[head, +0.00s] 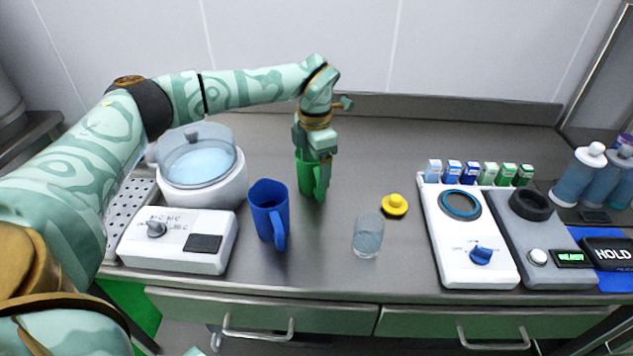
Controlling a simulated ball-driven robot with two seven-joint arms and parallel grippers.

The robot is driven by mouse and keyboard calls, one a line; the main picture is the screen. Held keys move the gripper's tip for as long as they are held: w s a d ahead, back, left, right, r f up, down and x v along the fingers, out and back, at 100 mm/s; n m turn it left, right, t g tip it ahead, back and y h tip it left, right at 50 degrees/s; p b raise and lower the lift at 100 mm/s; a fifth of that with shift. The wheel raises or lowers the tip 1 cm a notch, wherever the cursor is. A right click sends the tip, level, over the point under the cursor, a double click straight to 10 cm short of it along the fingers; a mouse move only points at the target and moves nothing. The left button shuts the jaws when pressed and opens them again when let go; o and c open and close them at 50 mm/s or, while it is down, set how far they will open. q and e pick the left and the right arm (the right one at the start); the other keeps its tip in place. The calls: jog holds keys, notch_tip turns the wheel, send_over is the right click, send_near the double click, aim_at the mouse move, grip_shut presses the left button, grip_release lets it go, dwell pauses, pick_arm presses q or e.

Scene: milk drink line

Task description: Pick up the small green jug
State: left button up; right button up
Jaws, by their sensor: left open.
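The small green jug (305,176) stands on the steel counter behind and to the right of a blue jug. Its handle side faces the front right. My left gripper (315,158) is over the jug from above, with its fingers down at the jug's upper part. The gripper is open, and it hides the jug's rim and part of its side. I cannot tell whether the fingers touch the jug. My right gripper is not in view.
The blue jug (268,208) stands close in front. A glass (368,236) and a yellow item (394,206) stand to the right. A white lidded pot machine (200,180) is at left, a white device (470,255) at right. Counter behind the yellow item is clear.

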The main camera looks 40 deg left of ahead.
pick_arm(q)
notch_tip(320, 180, down, 2)
jog(key=shift+f, duration=0.1)
jog(key=f, duration=0.1)
jog(key=f+b, duration=0.1)
jog(key=f, duration=0.1)
jog(key=f+b, duration=0.1)
jog(key=f, duration=0.1)
jog(key=shift+w+d, duration=0.15)
jog(key=shift+d, duration=0.1)
jog(key=shift+r, duration=0.15)
jog(key=shift+c, duration=1.2)
jog(key=c, duration=1)
jog(key=shift+c, duration=0.8)
